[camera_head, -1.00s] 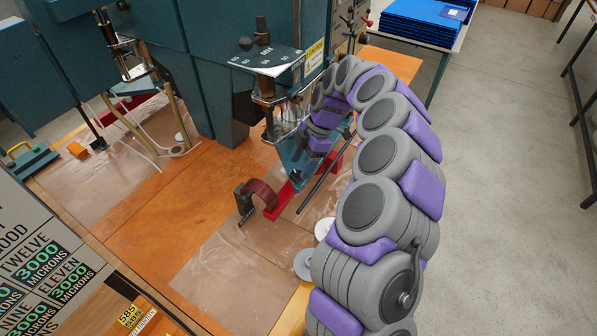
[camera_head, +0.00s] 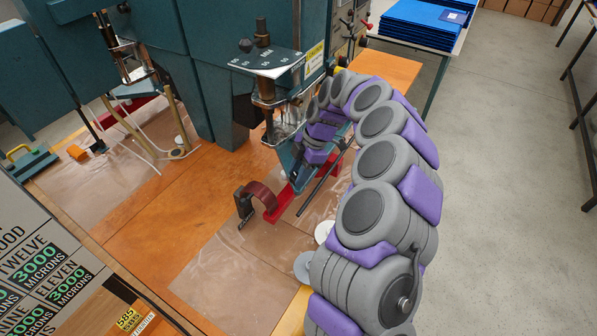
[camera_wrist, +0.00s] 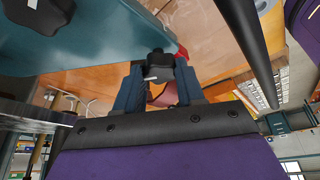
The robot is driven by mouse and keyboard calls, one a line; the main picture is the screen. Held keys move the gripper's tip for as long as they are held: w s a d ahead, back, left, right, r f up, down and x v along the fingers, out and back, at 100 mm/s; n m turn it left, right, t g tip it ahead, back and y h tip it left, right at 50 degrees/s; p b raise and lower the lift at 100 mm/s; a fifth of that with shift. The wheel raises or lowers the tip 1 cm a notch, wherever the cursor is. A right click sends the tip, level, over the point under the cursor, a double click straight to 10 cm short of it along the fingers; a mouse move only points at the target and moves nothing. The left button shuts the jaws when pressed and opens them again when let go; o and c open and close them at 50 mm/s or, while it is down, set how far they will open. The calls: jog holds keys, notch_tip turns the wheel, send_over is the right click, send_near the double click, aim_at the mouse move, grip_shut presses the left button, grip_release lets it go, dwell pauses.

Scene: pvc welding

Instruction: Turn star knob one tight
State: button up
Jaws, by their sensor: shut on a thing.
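A black star knob (camera_wrist: 159,66) shows in the middle of the wrist view, between the two fingers of my gripper (camera_wrist: 160,82). The fingers are shut on its sides. A second black star knob (camera_wrist: 40,12) sits on the teal machine plate (camera_wrist: 90,45) at the upper left, apart from my gripper. No label shows which knob is number one. In the head view my arm arches over to the teal welding machine (camera_head: 225,80). Its far end is at the lower bracket (camera_head: 287,160), and the knob and fingertips cannot be made out there.
A dark rod (camera_wrist: 240,40) crosses the wrist view close on the right. A red bar (camera_head: 282,205) and a dark red curved piece (camera_head: 262,192) lie on the wooden table (camera_head: 150,220). Open floor (camera_head: 500,200) is at the right.

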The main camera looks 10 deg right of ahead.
jog(key=c, duration=0.3)
